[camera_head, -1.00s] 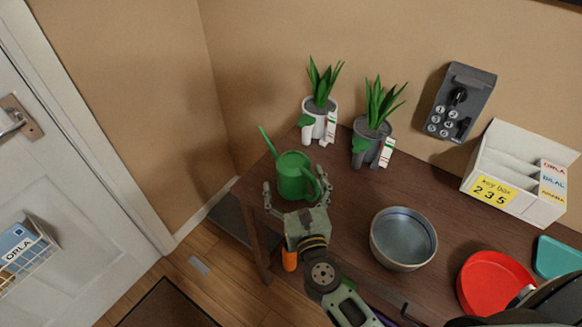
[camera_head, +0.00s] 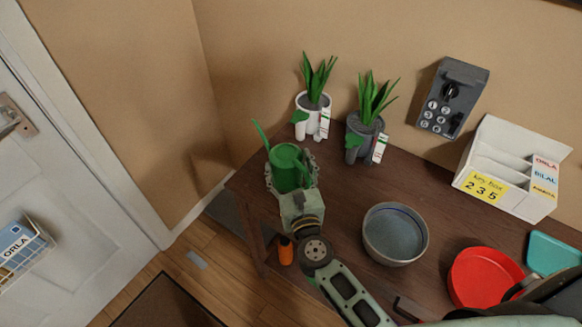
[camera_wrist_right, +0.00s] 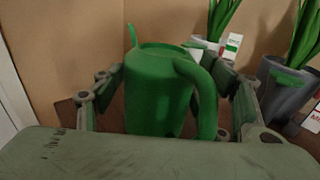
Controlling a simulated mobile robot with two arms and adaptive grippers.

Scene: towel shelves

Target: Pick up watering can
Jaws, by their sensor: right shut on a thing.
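The green watering can (camera_head: 285,167) stands upright at the left end of the brown table, its spout pointing to the upper left. My right gripper (camera_head: 291,171) has its fingers on either side of the can's body and is shut on it. In the right wrist view the can (camera_wrist_right: 158,88) fills the middle between the fingers, with its thick handle (camera_wrist_right: 203,92) facing the camera. Whether the can's base touches the table is hidden. My left gripper is not in view.
A white pot (camera_head: 312,116) and a grey pot (camera_head: 363,139) with plants stand close behind the can. A bowl (camera_head: 394,234), a red dish (camera_head: 484,277) and a white key box (camera_head: 512,168) are to the right. A lock box (camera_head: 452,98) hangs on the wall.

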